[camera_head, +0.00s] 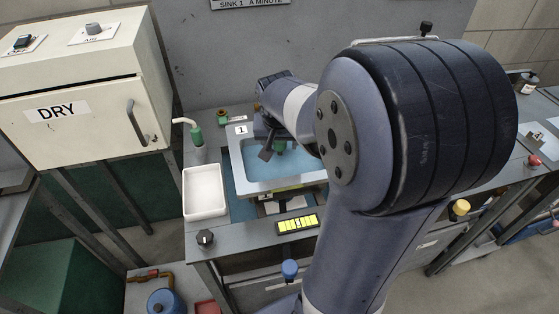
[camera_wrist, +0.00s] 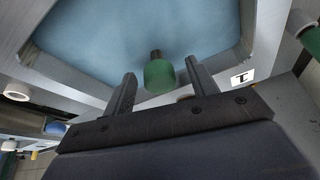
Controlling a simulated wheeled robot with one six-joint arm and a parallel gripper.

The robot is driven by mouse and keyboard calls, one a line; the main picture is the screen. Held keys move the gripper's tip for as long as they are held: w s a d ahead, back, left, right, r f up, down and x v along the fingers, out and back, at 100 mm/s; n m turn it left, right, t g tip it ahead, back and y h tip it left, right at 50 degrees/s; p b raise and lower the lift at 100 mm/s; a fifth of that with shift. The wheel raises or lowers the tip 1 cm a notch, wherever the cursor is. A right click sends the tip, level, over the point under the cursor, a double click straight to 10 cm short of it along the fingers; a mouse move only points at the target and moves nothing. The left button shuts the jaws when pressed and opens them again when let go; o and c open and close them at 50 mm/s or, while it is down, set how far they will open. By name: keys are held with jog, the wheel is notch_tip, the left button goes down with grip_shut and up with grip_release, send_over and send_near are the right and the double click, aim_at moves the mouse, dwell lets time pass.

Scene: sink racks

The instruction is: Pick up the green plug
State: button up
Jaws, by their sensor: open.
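The green plug (camera_wrist: 159,77) is a short green cylinder with a dark stub at its end. In the wrist view it shows against the blue water of the sink basin (camera_head: 240,170), between the two dark fingers. My gripper (camera_wrist: 161,76) is open; a gap shows on the plug's left, and its right side looks close to the right finger. I cannot tell whether they touch. In the head view my gripper (camera_head: 273,152) points down over the basin, with the green plug (camera_head: 281,147) partly hidden beside a finger.
A white tray (camera_head: 205,192) stands left of the basin. A tap with a green part (camera_head: 196,136) rises behind the tray. A black knob (camera_head: 205,238) and yellow panel (camera_head: 297,224) lie along the front edge. A DRY cabinet (camera_head: 70,120) stands at left. My arm hides the right side.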

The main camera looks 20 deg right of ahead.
jog(key=shift+x, duration=1)
jog(key=c, duration=1)
